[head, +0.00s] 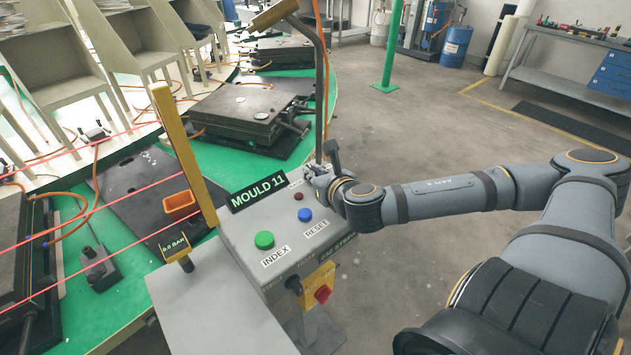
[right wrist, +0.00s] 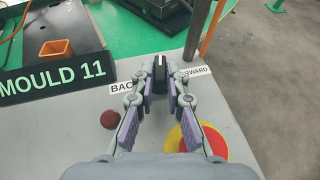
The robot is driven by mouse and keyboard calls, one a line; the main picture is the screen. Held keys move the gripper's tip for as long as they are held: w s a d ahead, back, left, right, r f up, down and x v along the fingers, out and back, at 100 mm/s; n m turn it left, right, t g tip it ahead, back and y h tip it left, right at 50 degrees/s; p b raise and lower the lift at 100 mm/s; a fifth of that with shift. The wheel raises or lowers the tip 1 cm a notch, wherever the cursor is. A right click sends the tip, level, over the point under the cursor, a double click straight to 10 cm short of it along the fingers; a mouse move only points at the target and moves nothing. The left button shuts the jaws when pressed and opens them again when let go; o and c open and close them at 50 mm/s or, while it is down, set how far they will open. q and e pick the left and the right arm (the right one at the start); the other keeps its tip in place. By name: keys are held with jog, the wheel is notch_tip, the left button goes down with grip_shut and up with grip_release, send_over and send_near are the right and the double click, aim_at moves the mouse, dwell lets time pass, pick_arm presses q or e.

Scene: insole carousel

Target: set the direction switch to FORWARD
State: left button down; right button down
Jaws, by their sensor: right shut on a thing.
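The direction switch, a black knob (right wrist: 160,67) with a pale line, sits on the grey control panel (head: 240,240). The right wrist view shows it between the partly covered BACK label (right wrist: 121,88) on the left and the FORWARD label (right wrist: 194,73) on the right. My right gripper (right wrist: 160,86) is shut on the knob; it also shows at the panel's far right corner in the head view (head: 318,174). The fingers hide part of the knob. Its pointer seems to lie between the labels, but I cannot tell its exact setting. My left gripper is out of view.
The panel carries a green INDEX button (head: 264,240), a blue RESET button (head: 305,215), a small red button (right wrist: 109,119) and a red stop button on yellow (right wrist: 190,143), partly behind my gripper. A MOULD 11 sign (head: 258,192) and a metal post (head: 320,90) stand close by.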

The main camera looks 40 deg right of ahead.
dwell(0.3)
jog(key=c, duration=1.4)
grip_release()
jog(key=shift+o, duration=0.2)
